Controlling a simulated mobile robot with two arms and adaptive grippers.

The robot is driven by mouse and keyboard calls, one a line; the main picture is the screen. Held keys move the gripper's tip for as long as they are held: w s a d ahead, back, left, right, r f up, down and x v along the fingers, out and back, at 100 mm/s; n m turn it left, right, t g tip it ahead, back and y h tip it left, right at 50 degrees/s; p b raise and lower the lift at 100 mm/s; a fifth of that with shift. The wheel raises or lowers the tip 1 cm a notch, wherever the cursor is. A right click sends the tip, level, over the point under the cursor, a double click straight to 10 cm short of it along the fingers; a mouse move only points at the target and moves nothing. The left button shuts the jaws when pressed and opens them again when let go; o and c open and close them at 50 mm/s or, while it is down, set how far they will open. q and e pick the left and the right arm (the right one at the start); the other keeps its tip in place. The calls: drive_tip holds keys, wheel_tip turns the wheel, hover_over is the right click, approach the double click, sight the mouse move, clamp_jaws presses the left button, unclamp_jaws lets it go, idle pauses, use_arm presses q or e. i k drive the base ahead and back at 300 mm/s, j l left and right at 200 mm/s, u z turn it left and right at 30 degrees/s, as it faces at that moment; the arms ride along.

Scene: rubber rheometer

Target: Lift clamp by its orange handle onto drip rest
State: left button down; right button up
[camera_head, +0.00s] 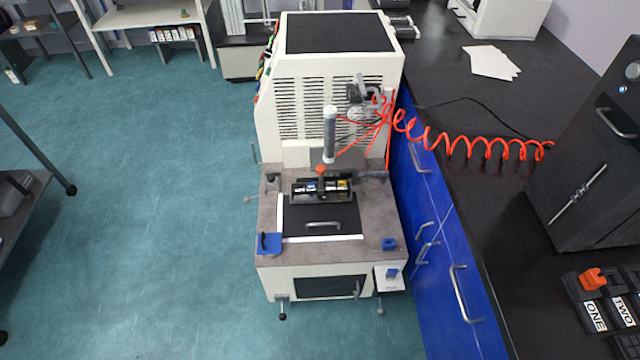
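A rheometer machine (325,70) with a beige body stands in the middle. On its grey deck a dark bar-shaped piece (304,192) with white and yellow labels lies across, with a small orange-red knob (320,170) above it. At the lower right, an orange handle-like piece (592,280) sits on a black block labelled ONE (595,316), beside another labelled TWO (624,309). I cannot tell for certain which orange part belongs to the clamp. I cannot make out the drip rest for certain. Neither of my grippers is in view.
A blue cabinet (437,235) with a black countertop (500,200) runs along the machine's right side. A red coiled hose (470,143) stretches from the machine over the countertop. A dark box with a handle (595,165) stands at right. Teal floor (150,200) is open at left.

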sight(297, 189)
drive_tip(key=j+u, duration=0.15)
drive_tip(key=u, duration=0.15)
drive_tip(key=j+u, duration=0.1)
drive_tip(key=u, duration=0.2)
drive_tip(key=i+j+u, duration=0.2)
drive_tip(key=j, duration=0.35)
drive_tip(key=i+j+u, duration=0.2)
drive_tip(key=i+j, duration=0.15)
drive_tip(key=j, duration=0.15)
drive_tip(key=i+j+u, duration=0.2)
drive_tip(key=j, duration=0.25)
drive_tip(key=i+j+z, duration=0.2)
drive_tip(key=i, duration=0.2)
drive_tip(key=i+z, duration=0.25)
drive_tip(key=i, duration=0.15)
drive_tip(key=i+j+z, duration=0.2)
drive_tip(key=i+z, duration=0.65)
drive_tip(key=z, duration=0.2)
drive_tip(key=i+j+z, duration=0.25)
drive_tip(key=z, duration=0.15)
drive_tip(key=i+j+z, duration=0.25)
drive_tip(key=z, duration=0.15)
drive_tip(key=i+j+z, duration=0.25)
drive_tip(key=j+z, duration=0.15)
